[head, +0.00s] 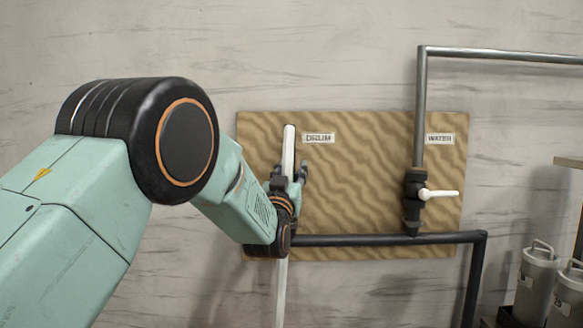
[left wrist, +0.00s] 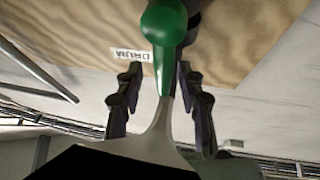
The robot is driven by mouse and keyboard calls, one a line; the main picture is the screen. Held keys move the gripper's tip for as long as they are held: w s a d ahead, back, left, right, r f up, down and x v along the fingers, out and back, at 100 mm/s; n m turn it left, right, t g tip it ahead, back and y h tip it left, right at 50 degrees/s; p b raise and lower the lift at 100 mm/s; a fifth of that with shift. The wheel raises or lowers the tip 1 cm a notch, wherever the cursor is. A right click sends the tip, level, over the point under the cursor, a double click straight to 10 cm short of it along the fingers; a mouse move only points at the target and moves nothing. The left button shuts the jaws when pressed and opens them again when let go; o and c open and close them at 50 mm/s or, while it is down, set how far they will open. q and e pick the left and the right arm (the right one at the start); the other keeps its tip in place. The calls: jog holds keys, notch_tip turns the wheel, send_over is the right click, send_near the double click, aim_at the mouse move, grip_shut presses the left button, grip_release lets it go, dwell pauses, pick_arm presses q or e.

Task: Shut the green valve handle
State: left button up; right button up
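The green valve handle (left wrist: 164,40) shows in the left wrist view, with a round knob end and a narrowing lever that runs between my fingers. In the head view it is hidden behind my left gripper (head: 289,174). In the left wrist view, the two dark fingers of my left gripper (left wrist: 158,75) stand apart on either side of the lever. A clear gap shows on the left side, and the right finger is close to the lever; I cannot tell if it touches. My right gripper is in neither view.
A pale upright pipe (head: 289,145) passes by my left gripper, beside the DRUM label (head: 318,138) on the wooden board (head: 365,150). A white-handled valve (head: 440,194) is at the right under the WATER label (head: 440,139). Dark pipes cross below. Metal canisters (head: 538,280) stand lower right.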

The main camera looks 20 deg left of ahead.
pick_arm(q)
jog(key=shift+a+r, duration=0.3)
jog(key=shift+a, duration=0.1)
jog(key=shift+w+d, duration=0.2)
jog(key=shift+d, duration=0.05)
jog(key=shift+w+d+f, duration=0.1)
jog(key=shift+c, duration=0.7)
jog(key=shift+a, duration=0.25)
jog(key=c, duration=0.4)
jog(key=shift+d, duration=0.15)
grip_shut()
